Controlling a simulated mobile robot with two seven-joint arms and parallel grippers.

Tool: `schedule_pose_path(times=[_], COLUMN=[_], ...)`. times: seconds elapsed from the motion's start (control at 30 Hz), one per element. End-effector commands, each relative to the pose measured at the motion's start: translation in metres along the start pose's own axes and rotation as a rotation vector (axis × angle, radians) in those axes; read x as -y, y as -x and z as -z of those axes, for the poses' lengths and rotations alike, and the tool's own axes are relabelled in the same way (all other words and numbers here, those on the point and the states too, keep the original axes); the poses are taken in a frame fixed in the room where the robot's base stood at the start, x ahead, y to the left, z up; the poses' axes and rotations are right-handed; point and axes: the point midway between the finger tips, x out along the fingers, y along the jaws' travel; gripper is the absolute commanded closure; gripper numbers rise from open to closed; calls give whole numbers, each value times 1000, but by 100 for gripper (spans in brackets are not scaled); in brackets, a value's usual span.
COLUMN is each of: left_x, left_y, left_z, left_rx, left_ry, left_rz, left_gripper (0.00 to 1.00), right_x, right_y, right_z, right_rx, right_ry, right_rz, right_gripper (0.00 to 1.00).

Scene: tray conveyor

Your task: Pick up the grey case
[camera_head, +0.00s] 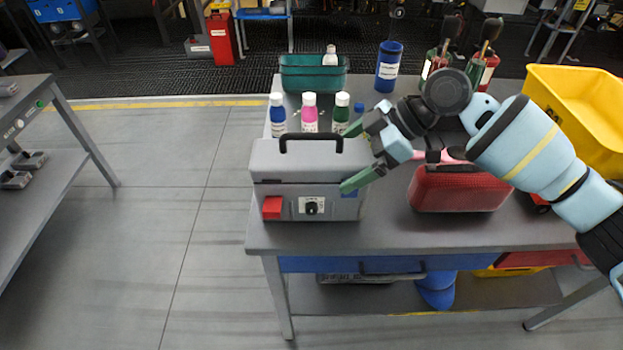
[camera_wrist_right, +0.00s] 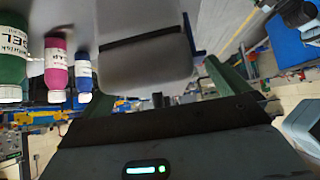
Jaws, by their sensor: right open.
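The grey case (camera_head: 285,163) stands upright near the front left edge of the workbench. It has a black handle (camera_head: 311,136) on top, and a red block and a black dial on its front. My right gripper (camera_head: 347,158) is open at the case's right side. One green finger lies in front of the case's right front part, and the other is farther back near the bottles. In the right wrist view the case (camera_wrist_right: 145,65) fills the upper middle, close to the gripper. Whether the fingers touch it I cannot tell. My left gripper is not in view.
Blue, pink and green-labelled bottles (camera_head: 310,113) stand just behind the case. A green bin (camera_head: 300,75) and a blue canister (camera_head: 388,68) are farther back. A red case (camera_head: 455,190) sits to the right under my arm, and a yellow crate (camera_head: 585,100) stands at far right.

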Motion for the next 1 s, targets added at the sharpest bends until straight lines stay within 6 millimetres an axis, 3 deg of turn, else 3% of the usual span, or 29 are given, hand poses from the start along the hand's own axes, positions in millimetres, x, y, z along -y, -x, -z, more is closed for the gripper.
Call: schedule_pose_path(times=[0.17,0.4,1.0], left_x=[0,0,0], left_y=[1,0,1], left_z=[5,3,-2], left_rx=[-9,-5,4], left_ry=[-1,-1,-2], left_rz=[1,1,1], left_gripper=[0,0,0], right_x=[0,0,0], right_y=[-16,-18,-18], right_z=[1,0,0], right_rx=[0,-1,-1], right_ry=[0,-1,0], right_rz=[0,0,1], right_gripper=[0,0,77])
